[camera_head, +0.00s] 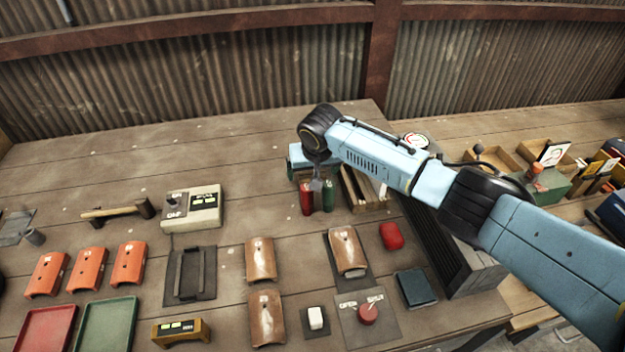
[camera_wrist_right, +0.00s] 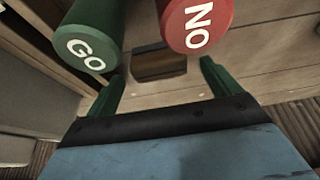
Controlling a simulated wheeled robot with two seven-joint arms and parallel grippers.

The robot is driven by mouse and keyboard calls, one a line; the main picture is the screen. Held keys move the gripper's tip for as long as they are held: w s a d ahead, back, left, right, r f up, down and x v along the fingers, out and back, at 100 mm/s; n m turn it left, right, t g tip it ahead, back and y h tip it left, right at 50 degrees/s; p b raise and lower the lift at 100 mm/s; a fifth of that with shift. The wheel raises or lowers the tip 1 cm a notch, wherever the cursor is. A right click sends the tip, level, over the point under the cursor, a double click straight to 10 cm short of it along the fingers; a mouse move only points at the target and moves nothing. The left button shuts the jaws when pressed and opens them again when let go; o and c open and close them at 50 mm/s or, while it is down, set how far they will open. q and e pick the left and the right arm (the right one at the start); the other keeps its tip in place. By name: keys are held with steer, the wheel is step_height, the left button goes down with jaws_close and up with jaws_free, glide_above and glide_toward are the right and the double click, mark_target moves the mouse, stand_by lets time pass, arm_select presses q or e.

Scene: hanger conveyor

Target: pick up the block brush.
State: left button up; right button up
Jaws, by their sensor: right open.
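I cannot make out the block brush for certain in either view. My right gripper (camera_head: 318,184) points down at the middle of the table, close to a red cylinder (camera_head: 306,197) and a green cylinder (camera_head: 328,196). In the right wrist view its two dark green fingers (camera_wrist_right: 160,78) are apart with nothing clearly held. There the green cylinder marked GO (camera_wrist_right: 88,40) and the red one marked NO (camera_wrist_right: 195,25) show at the top. A brown block-like shape (camera_wrist_right: 160,66) lies between and beyond the fingers, partly hidden; I cannot tell what it is. My left gripper is not in view.
A wooden divided box (camera_head: 361,190) stands just right of the gripper. Orange and tan curved pieces, a red knob panel (camera_head: 368,316) and trays fill the front.

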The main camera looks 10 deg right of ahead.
mark_target(312, 173)
steer(key=shift+b+x, duration=0.3)
steer(key=shift+x, duration=1.1)
steer(key=c, duration=1.1)
step_height(312, 173, up, 10)
steer(key=shift+r+p, duration=0.1)
steer(key=shift+p, duration=0.35)
